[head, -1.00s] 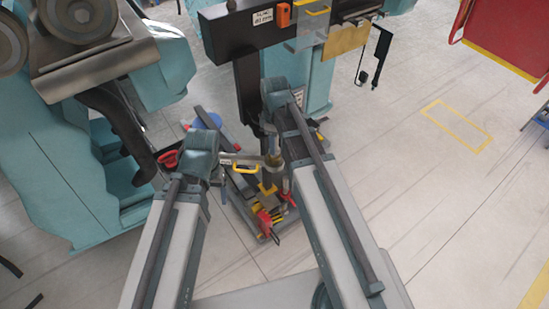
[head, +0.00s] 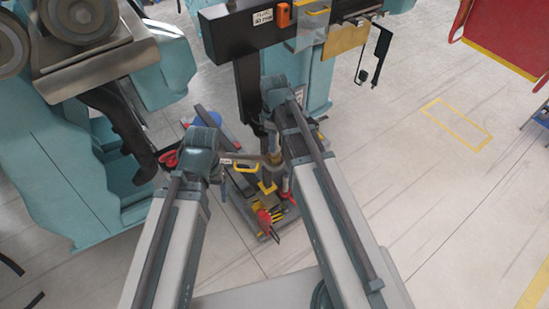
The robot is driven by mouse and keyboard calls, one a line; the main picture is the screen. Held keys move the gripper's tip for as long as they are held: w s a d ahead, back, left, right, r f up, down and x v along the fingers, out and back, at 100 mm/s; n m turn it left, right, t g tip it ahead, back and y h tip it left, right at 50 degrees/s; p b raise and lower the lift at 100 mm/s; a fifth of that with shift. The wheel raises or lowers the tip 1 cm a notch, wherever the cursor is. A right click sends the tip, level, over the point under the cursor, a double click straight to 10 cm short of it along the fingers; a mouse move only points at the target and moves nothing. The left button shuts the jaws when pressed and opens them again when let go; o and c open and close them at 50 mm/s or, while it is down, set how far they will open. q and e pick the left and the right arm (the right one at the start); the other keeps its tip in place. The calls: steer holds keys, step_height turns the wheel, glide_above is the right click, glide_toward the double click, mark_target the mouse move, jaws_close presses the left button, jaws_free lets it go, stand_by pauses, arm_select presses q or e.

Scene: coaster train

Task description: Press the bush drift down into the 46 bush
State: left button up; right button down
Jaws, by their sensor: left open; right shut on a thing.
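My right gripper (head: 274,157) is small in the head view, below the bend of my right arm. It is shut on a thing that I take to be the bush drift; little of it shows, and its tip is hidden. A brass-coloured round part (head: 275,158) shows at that gripper; I cannot tell whether it belongs to the drift. My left gripper (head: 262,159) is open and reaches from the left close beside the right one; its fingertips are hard to make out. I cannot pick out the 46 bush, nor tell whether the drift touches it.
Below the grippers lies a grey tray (head: 236,196) with a yellow-handled item (head: 246,167), a yellow block (head: 267,188) and red tools (head: 265,218). A dark post (head: 248,85) and teal machinery (head: 60,165) stand close behind and left.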

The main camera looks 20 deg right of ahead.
steer(key=shift+r+p, duration=1.75)
steer(key=shift+r, duration=0.15)
